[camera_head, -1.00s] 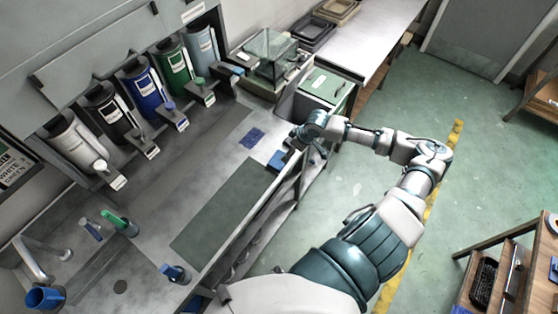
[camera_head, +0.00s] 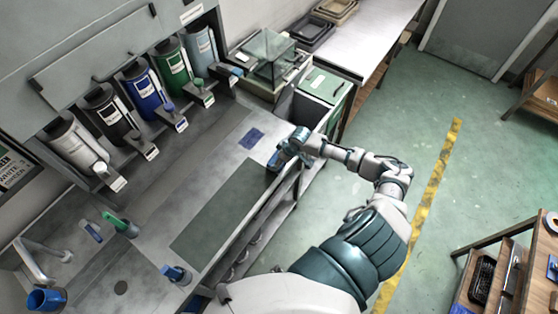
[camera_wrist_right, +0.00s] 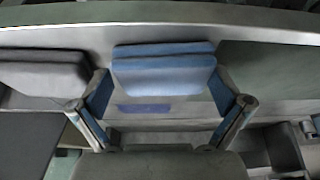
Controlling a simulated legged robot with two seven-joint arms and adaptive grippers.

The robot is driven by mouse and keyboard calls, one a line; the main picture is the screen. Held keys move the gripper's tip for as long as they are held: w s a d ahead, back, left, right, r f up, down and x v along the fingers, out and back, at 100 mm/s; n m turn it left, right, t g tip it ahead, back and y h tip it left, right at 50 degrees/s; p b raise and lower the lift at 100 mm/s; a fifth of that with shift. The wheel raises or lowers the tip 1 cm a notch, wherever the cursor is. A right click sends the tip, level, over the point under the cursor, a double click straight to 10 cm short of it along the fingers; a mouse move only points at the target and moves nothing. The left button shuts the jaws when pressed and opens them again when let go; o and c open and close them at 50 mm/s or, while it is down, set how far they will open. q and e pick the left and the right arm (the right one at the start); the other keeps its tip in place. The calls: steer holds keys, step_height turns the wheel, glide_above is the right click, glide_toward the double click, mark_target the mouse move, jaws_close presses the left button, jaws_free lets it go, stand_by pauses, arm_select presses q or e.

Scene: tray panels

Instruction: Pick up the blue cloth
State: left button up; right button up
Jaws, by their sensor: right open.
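A light blue folded cloth (camera_wrist_right: 164,72) with two stacked layers lies between and just beyond the fingertips in the right wrist view. In the head view the same blue cloth (camera_head: 274,160) shows at the counter's front edge, partly hidden by my gripper. My right gripper (camera_head: 283,155) is over that edge; in the wrist view its two blue-padded fingers (camera_wrist_right: 162,92) are spread apart with the cloth not clamped. A flat darker blue patch (camera_head: 252,138) lies on the counter behind, and also shows in the wrist view (camera_wrist_right: 158,107). My left gripper is not in view.
A dark green mat (camera_head: 225,210) lies on the counter to the left. Several labelled dispensers (camera_head: 143,90) line the back. A glass box (camera_head: 268,58) and a green-topped cabinet (camera_head: 322,84) stand to the right. A grey block (camera_wrist_right: 45,77) is left of the cloth.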

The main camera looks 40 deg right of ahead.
steer(key=shift+c, duration=1)
steer(key=shift+a, duration=0.1)
steer(key=c, duration=0.4)
steer(key=shift+a+r, duration=0.15)
steer(key=shift+c, duration=0.5)
steer(key=shift+a+r, duration=0.1)
steer(key=shift+a, duration=0.2)
steer(key=shift+r, duration=0.4)
steer(key=v, duration=0.2)
steer(key=shift+w+d+r+b, duration=0.1)
steer(key=shift+d+r+b, duration=0.05)
steer(key=shift+r+b, duration=0.2)
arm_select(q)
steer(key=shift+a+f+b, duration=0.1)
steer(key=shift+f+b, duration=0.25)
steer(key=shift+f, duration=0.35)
arm_select(e)
steer(key=s+a+r, duration=0.1)
steer(key=s+a, duration=0.7)
steer(key=s, duration=0.5)
steer(key=shift+r, duration=0.25)
